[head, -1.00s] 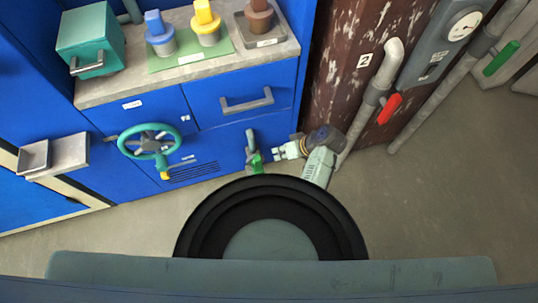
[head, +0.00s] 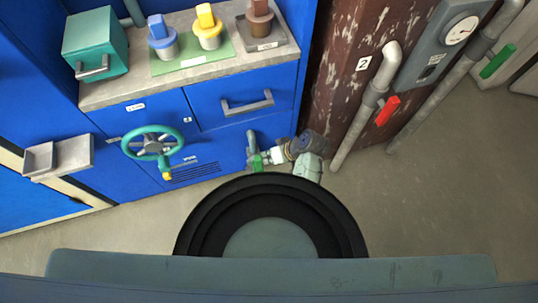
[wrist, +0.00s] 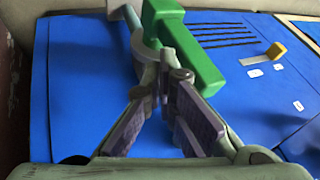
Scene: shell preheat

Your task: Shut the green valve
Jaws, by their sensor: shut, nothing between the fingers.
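A green lever valve (head: 255,161) sits on a short grey pipe low on the blue cabinet front. In the wrist view its thick green handle (wrist: 188,48) runs slanting from upper left to lower right, across the pipe. My gripper (head: 268,157) is just right of this valve in the head view. In the wrist view my gripper (wrist: 164,80) has its fingertips together with nothing held, close beside the handle. I cannot tell whether they touch it. A second green handle (head: 497,61) is on the grey pipe at the far right.
A teal handwheel (head: 152,142) with a yellow knob stands left of the low valve. A red handle (head: 387,110) is on the pipe marked 2. A gauge box (head: 440,45) hangs on the rusty panel. The floor (head: 430,190) at right is clear.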

